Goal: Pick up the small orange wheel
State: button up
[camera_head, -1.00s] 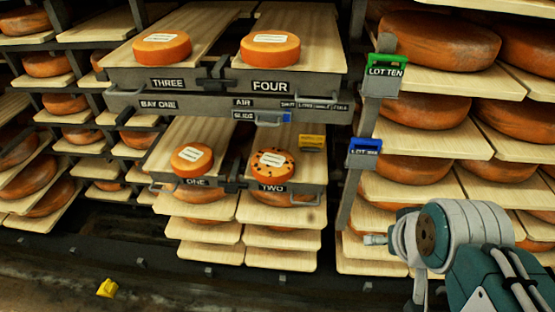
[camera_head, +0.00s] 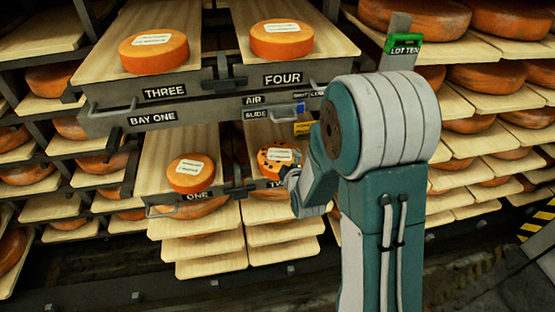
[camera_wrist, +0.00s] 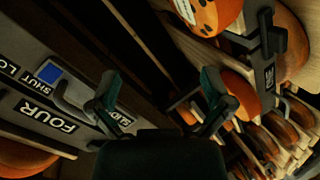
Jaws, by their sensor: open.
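The smallest plain orange wheel (camera_head: 191,173) sits with a pale label on the lower pulled-out board marked ONE. To its right, an orange wheel with dark spots (camera_head: 272,161) lies on the neighbouring board, partly behind my arm. In the wrist view, my gripper (camera_wrist: 160,92) is open, with nothing between its fingers. The spotted wheel (camera_wrist: 208,14) shows at the top edge of that view, beyond the fingertips. In the head view, my arm's end is beside the spotted wheel, to the right of the plain small wheel and apart from it.
Larger orange wheels rest above on boards THREE (camera_head: 153,52) and FOUR (camera_head: 281,40). The grey upper front with handles (camera_head: 110,112) overhangs the lower boards. Racks of brown wheels (camera_head: 500,75) stand at the right. The dark floor is clear in front.

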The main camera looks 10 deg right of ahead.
aim_at(280, 160)
notch_tip(280, 160, down, 11)
jog(key=s+n+t, duration=0.3)
jog(key=n+t, duration=0.1)
jog(key=n, duration=0.2)
jog(key=w, duration=1.1)
jog(key=shift+f, duration=0.4)
jog(key=shift+r, duration=0.1)
jog(key=c, duration=1.2)
